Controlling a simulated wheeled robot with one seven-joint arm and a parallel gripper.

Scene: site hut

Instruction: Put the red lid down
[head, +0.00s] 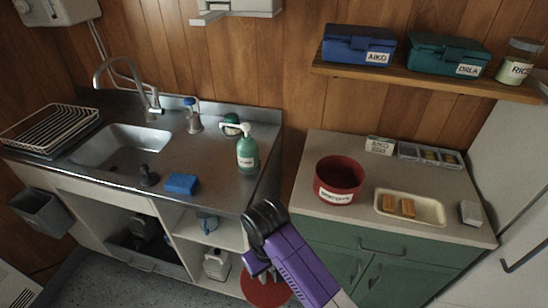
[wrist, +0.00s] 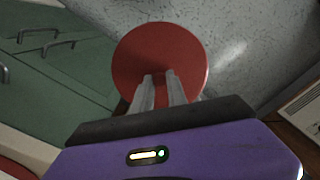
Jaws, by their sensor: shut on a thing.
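The red lid (wrist: 160,52) is a round red disc in the wrist view, with my gripper (wrist: 160,78) shut on it near its lower edge. In the head view the red lid (head: 265,290) shows at the bottom, partly hidden behind my purple wrist, in front of the cabinets and above the floor. My gripper's fingers (head: 258,272) are mostly hidden there. A red round tub (head: 340,182) with a white label stands on the right counter, its top open.
The right counter (head: 310,180) also holds a cream tray (head: 436,217) with orange-brown bars, a label card (head: 380,146), a sectioned holder (head: 430,153) and a pale block (head: 471,213). Left is the sink unit with a green bottle (head: 247,155) and blue sponge (head: 181,184).

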